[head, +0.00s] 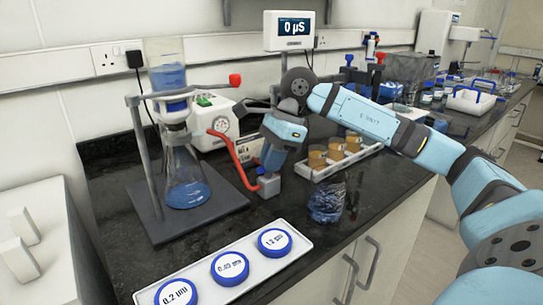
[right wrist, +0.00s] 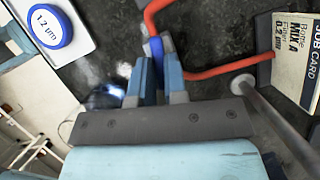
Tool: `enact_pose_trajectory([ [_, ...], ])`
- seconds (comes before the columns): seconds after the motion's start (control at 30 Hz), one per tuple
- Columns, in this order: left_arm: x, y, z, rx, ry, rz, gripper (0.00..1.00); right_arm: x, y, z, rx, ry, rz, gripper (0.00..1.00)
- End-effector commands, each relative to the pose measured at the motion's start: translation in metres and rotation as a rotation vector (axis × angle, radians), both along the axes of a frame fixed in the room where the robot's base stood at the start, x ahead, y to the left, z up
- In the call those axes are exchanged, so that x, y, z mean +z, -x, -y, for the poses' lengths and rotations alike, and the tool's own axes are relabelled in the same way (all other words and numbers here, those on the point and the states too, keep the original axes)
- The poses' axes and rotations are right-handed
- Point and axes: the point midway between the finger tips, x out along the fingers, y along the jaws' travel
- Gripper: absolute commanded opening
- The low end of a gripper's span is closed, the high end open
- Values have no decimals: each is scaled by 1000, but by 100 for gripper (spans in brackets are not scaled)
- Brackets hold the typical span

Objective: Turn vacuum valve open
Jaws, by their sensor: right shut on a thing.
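The vacuum valve (head: 268,186) is a small grey block on the dark bench, in line with the red tubing (head: 232,153). In the head view my right gripper (head: 271,163) points down onto the valve from above and hides most of its top. In the right wrist view my right gripper (right wrist: 159,75) is shut on the blue valve handle (right wrist: 156,47), which stands between the two fingers. The red tubing shows on both sides of the handle there. My left gripper is not in view.
A filter flask (head: 186,185) with blue liquid stands on a stand left of the valve. A tray of amber jars (head: 318,157) and a glass beaker (head: 326,203) are close on the right. A white tray with labelled blue discs (head: 230,268) lies in front. A job card (right wrist: 296,55) is nearby.

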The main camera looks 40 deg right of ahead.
Motion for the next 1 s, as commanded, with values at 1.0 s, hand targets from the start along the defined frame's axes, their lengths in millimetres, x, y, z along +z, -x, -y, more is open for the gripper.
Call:
enact_pose_trajectory([
  [1.0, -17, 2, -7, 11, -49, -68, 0, 0, -2, 1, 226, 1, 1, 17],
])
